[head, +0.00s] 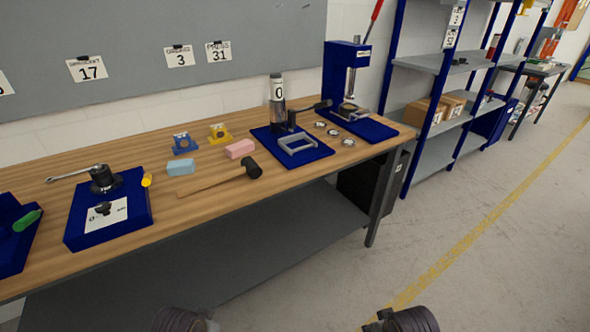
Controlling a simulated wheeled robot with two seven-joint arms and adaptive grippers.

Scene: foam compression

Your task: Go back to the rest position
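Two dark ribbed parts of my arms show at the bottom edge of the head view, one left of centre and one right of centre. They are in front of the workbench (330,175), low and apart from it. No gripper fingers show, so both grippers are out of view. On the bench lie a light blue foam block (180,168) and a pink foam block (240,148). A blue press (341,72) with a red lever stands at the far right end.
A mallet (252,170), a yellow fixture (219,133) and a blue fixture (184,144) lie on the bench. Blue shelving (420,63) stands right. The floor (480,270) at right is clear.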

